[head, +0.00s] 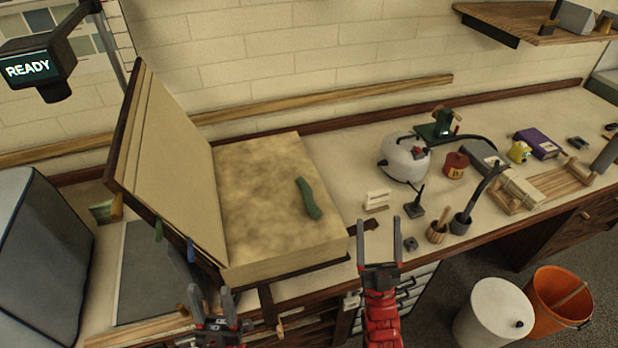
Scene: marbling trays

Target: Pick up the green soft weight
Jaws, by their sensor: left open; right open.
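The green soft weight (308,198) is a slim, slightly bent strip. It lies on the mottled tan page of a large open book (262,245), right of the page's middle. My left gripper (205,278) is open in front of the book's lower left corner, below and left of the weight. My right gripper (379,228) is open and empty, to the right of the book's front right corner, apart from the weight. Nothing covers the weight.
The book's raised cover (165,165) stands tilted at the left. An orange bucket (560,297) and white bin (492,314) stand on the floor.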

